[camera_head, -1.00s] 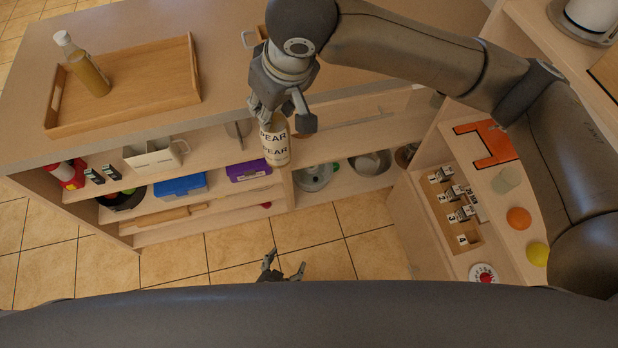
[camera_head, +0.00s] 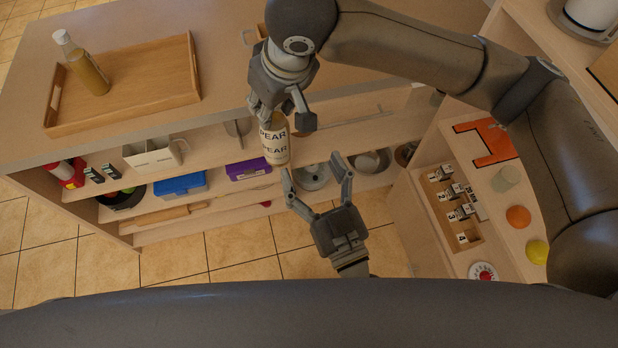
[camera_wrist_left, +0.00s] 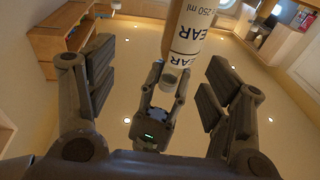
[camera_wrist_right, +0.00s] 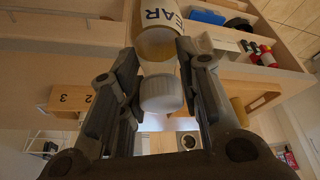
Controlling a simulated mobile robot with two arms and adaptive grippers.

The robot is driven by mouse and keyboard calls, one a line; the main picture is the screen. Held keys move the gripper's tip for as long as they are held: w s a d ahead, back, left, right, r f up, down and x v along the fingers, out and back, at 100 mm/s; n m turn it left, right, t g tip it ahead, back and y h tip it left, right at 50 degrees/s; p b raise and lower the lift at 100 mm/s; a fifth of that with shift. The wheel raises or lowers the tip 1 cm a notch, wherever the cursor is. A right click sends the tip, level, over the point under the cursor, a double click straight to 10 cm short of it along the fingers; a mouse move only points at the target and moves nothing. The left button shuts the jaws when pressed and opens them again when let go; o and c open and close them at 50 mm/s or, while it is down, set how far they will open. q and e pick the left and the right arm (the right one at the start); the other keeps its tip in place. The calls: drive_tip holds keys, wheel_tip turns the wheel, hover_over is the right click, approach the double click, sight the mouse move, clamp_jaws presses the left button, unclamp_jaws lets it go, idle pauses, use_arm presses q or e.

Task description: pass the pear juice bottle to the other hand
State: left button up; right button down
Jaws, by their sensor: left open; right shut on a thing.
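The pear juice bottle (camera_head: 275,146) has a white PEAR label and hangs below my right gripper (camera_head: 284,112), at the front of the island. My right gripper is shut on it near its cap; the white cap (camera_wrist_right: 161,93) shows between the fingers in the right wrist view. My left gripper (camera_head: 317,168) is open and empty, just below and right of the bottle, its fingers pointing up toward it. In the left wrist view the bottle (camera_wrist_left: 188,38) appears ahead between the spread fingers, apart from them. The bottle's top is partly hidden by my right gripper in the head view.
A wooden tray (camera_head: 130,118) with another bottle (camera_head: 84,68) sits on the island top. Shelves below hold a blue box (camera_head: 181,186), a purple box (camera_head: 249,169) and bowls.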

sight(284, 138)
use_arm(q)
drive_tip(key=w+a, duration=0.2)
drive_tip(key=w, duration=0.1)
drive_tip(key=w+a+g, duration=0.1)
drive_tip(key=w+a, duration=0.1)
drive_tip(key=w, duration=0.1)
drive_tip(key=w+a+r+g, duration=0.1)
drive_tip(key=w+a, duration=0.1)
drive_tip(key=shift+w+n+y, duration=0.4)
drive_tip(key=c, duration=1.4)
drive_tip(key=shift+r, duration=0.1)
drive_tip(key=shift+c, duration=1)
use_arm(e)
drive_tip(key=c, duration=1)
unclamp_jaws()
